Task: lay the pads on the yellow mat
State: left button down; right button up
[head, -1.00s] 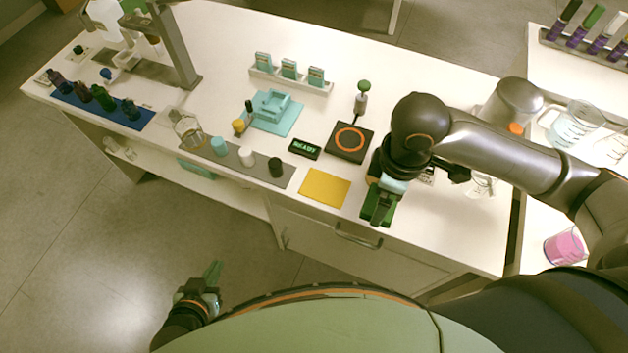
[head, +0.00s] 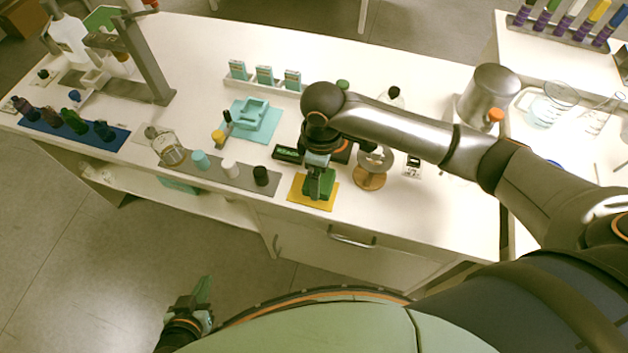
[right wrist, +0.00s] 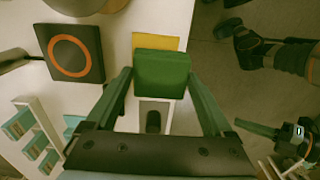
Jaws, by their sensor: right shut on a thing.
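The yellow mat (head: 296,193) lies near the front edge of the bench. My right gripper (head: 319,186) is over it, pointing down, and hides much of it. In the right wrist view, my right gripper (right wrist: 161,80) is shut on a green pad (right wrist: 161,75), a block held between its two fingers. The yellow mat (right wrist: 155,42) shows just past the pad. I cannot tell whether the pad touches the mat. My left gripper (head: 204,292) hangs low in front of the bench, away from the mat; its finger opening is unclear.
A grey strip with a black-capped bottle (head: 261,176) lies left of the mat. A round wooden stand (head: 369,178) with glassware is close on the right. A dark plate with an orange ring (right wrist: 70,55) and a small display (head: 288,153) sit behind.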

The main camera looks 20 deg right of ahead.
jog(key=shift+w+a+f, duration=0.2)
jog(key=shift+w+f, duration=0.15)
jog(key=shift+f, duration=0.15)
jog(key=shift+w+a+f, duration=0.15)
jog(key=shift+w+f, duration=0.2)
jog(key=shift+f, duration=0.1)
jog(key=shift+w+f, duration=0.15)
jog(key=shift+f, duration=1.6)
jog(key=shift+f, duration=0.1)
jog(key=o, duration=1.1)
jog(key=shift+c, duration=0.2)
notch_tip(320, 180, up, 12)
jog(key=shift+r+p, duration=0.15)
jog(key=shift+p, duration=0.3)
